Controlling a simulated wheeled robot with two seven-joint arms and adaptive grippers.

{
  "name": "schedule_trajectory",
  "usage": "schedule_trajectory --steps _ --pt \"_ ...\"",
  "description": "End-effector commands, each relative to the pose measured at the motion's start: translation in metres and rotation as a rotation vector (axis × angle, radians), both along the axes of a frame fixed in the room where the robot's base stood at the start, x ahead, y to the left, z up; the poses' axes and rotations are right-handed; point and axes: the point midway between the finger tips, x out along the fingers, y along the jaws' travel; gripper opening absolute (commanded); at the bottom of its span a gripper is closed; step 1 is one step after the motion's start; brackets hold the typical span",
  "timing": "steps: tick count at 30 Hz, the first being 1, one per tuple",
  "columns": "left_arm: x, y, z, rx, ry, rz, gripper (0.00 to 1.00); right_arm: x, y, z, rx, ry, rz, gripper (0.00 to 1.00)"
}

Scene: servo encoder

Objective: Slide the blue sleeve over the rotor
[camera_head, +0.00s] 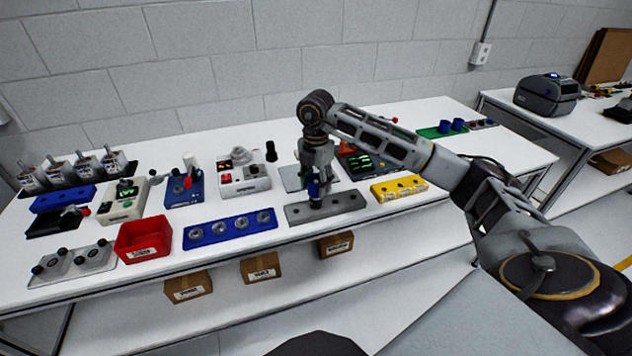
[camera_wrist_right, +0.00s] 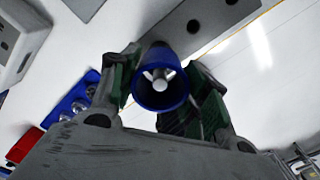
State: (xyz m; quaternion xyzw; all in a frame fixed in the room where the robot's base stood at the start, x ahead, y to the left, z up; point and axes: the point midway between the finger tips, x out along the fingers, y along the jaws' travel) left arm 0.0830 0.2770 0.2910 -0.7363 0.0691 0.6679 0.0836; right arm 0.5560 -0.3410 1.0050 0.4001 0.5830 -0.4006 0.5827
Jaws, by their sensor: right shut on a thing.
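My right gripper (camera_head: 314,190) points down over a grey block (camera_head: 341,204) near the front of the table. It is shut on the blue sleeve (camera_head: 313,186), which is partly hidden by the fingers. In the right wrist view the open end of the blue sleeve (camera_wrist_right: 160,101) shows between the green-padded fingers (camera_wrist_right: 160,95). A pale metal part with a rounded end, perhaps the rotor (camera_wrist_right: 161,74), shows inside the sleeve's opening. How far the sleeve sits over it I cannot tell. My left gripper is not in view.
A blue plate with several round metal parts (camera_head: 203,237) and a red bin (camera_head: 142,249) lie left of the grey block. A yellow block (camera_head: 400,195) lies to its right. Small devices (camera_head: 243,172) stand behind. A green tray with blue cups (camera_head: 428,133) is farther right.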

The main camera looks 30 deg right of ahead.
Motion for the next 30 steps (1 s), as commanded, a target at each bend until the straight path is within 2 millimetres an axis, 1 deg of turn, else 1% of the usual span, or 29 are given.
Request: schedule_trajectory --steps 5,17,30 --pt "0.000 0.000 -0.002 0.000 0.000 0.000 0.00 0.000 0.000 -0.003 0.000 0.000 0.000 0.32" --pt "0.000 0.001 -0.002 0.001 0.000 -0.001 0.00 0.000 0.000 -0.003 0.000 0.000 0.000 0.32" --pt "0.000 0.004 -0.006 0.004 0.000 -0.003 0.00 0.000 0.000 -0.012 0.000 0.000 0.000 0.32"
